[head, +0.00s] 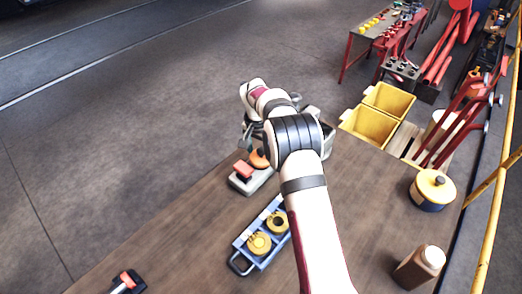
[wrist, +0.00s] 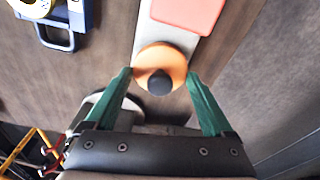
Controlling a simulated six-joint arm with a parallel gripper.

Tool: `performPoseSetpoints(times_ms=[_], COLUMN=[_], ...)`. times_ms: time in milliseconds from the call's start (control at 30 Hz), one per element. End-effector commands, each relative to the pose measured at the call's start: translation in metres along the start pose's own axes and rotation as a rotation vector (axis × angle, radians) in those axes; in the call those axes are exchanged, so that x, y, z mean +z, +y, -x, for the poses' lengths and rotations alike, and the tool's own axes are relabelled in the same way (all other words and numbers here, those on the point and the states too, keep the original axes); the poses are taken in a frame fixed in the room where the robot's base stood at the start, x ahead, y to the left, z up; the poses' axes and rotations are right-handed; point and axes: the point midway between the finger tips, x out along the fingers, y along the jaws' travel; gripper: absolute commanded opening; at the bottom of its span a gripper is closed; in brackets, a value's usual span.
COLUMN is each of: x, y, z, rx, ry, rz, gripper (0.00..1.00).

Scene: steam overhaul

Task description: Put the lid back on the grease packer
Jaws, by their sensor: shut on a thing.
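An orange round lid (wrist: 148,58) with a black knob sits between the green fingers of my gripper (wrist: 159,74) in the wrist view. My gripper is shut on its sides. In the head view part of the orange lid (head: 258,159) shows beside my arm, by the far end of a pale stand with a red block (head: 243,168). I cannot tell whether the lid touches the stand. A grey round container (head: 327,141) is partly hidden behind my arm; I cannot tell whether it is the grease packer. My fingers are mostly hidden in the head view.
A blue tray (head: 241,261) with yellow round parts lies nearer on the bench. Yellow bins (head: 370,124) are beyond the bench. The bench's left part is mostly clear.

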Motion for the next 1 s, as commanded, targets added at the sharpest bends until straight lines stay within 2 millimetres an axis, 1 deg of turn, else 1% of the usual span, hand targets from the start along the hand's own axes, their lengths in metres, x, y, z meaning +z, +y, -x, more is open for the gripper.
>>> performPoseSetpoints(times_ms=[267, 300, 333, 700, 1000], x=[0.0, 0.0, 0.0, 0.0, -0.003], y=[0.0, 0.0, 0.0, 0.0, 0.0], z=[0.0, 0.0, 0.0, 0.001, 0.025], rx=[0.0, 0.0, 0.0, 0.0, -0.001], ry=[0.0, 0.0, 0.0, 0.0, 0.0], rz=[0.0, 0.0, 0.0, 0.0, -0.001], gripper=[0.32, 0.94, 0.99, 1.0, 1.0])
